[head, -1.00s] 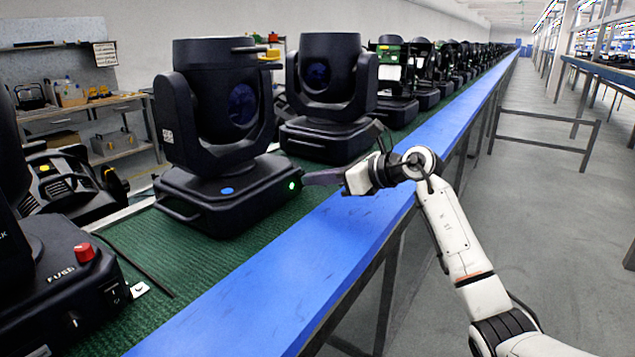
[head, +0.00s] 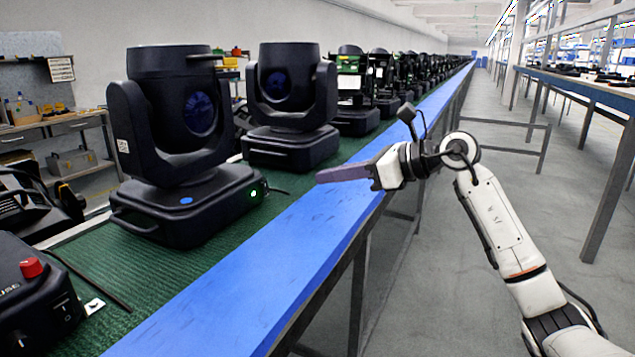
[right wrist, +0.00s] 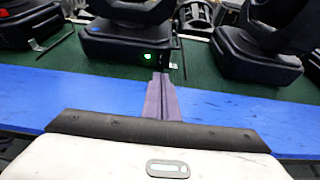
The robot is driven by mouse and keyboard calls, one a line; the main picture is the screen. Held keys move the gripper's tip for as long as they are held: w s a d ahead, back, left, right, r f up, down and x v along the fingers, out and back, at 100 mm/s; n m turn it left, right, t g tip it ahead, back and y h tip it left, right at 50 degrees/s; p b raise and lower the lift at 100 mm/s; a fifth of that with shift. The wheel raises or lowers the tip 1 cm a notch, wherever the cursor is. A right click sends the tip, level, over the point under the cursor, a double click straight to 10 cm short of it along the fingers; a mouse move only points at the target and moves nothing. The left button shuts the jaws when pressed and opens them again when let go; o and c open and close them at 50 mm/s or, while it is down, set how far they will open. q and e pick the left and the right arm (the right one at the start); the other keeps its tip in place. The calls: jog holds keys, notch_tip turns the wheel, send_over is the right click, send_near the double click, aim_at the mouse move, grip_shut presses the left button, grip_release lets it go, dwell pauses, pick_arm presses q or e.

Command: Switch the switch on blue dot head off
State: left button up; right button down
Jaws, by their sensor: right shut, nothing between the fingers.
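The blue dot head is a black moving-head light (head: 185,150) on the green mat, with a blue dot (head: 186,201) on the front of its base. A green light (head: 254,193) glows on the base's right side; the green light also shows in the right wrist view (right wrist: 147,57). The switch itself is too small to make out. My right gripper (head: 320,177) is shut and empty over the blue edge strip, to the right of the base and apart from it. In the right wrist view my right gripper's fingers (right wrist: 160,85) point toward the base's side. My left gripper is out of view.
A second black head (head: 290,105) stands behind, with several more in a row beyond. A black box with a red button (head: 31,268) is at the front left. The blue strip (head: 270,265) is bare, and the aisle on the right is open.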

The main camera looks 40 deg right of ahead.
jog(key=shift+s+r, duration=0.1)
dwell(0.3)
jog(key=f+b, duration=0.1)
jog(key=b, duration=0.1)
jog(key=shift+f+g+b, duration=0.2)
jog(key=shift+g+b, duration=0.1)
jog(key=shift+g, duration=0.1)
jog(key=shift+s+d+f, duration=0.1)
jog(key=shift+s+d, duration=0.05)
jog(key=shift+d, duration=0.15)
dwell(0.4)
